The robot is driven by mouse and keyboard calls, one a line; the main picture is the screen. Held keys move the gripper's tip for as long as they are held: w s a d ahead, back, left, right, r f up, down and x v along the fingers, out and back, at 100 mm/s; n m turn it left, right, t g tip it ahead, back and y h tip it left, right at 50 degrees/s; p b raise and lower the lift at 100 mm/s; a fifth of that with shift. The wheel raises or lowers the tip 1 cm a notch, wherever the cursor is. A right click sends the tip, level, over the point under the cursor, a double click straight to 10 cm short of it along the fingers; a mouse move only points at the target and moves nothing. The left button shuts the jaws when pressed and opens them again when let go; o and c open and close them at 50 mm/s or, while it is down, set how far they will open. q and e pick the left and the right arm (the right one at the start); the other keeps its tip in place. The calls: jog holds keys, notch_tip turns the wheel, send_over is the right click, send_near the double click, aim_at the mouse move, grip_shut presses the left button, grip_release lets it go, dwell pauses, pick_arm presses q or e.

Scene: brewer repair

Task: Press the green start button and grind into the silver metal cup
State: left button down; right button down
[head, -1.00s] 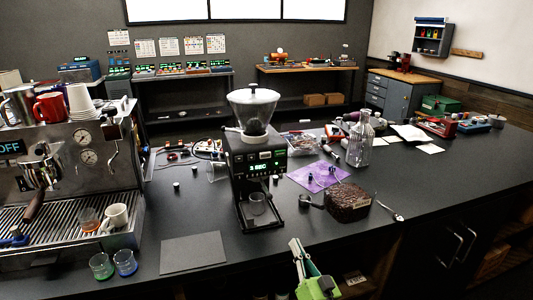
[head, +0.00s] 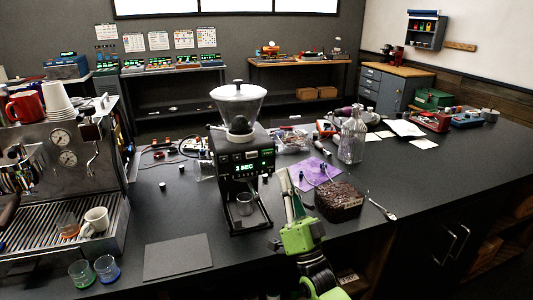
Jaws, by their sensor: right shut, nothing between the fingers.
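The black grinder (head: 228,157) with a clear hopper stands on the dark counter, its display lit green and seeming to read "3 SEC". Small controls sit by the display; I cannot pick out the green start button for certain. A small cup (head: 245,205) stands on the grinder's base under the outlet; it looks greyish and see-through, and I cannot tell whether it is metal. My right gripper (head: 284,180), on a green and black arm, is shut and empty just right of the grinder's front, apparently apart from it. My left gripper is out of view.
An espresso machine (head: 62,160) with mugs and paper cups on top fills the left.

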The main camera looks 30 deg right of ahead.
aim_at(268, 152)
jog(key=w+d+b, duration=0.2)
jog(key=w+b, duration=0.2)
jog(key=w, duration=0.4)
jog(key=shift+w, duration=0.35)
jog(key=shift+f+b, duration=0.1)
jog(key=shift+b, duration=0.25)
dwell(0.9)
jog(key=shift+w+d, duration=0.15)
jog(key=shift+w, duration=0.25)
jog(key=shift+w+d+b, duration=0.1)
jog(key=shift+w+b, duration=0.25)
jog(key=shift+b, duration=0.2)
dwell(0.3)
jog(key=shift+s, duration=0.1)
jog(key=shift+s+a+p, duration=0.2)
jog(key=shift+s+p, duration=0.25)
jog(key=shift+s, duration=0.25)
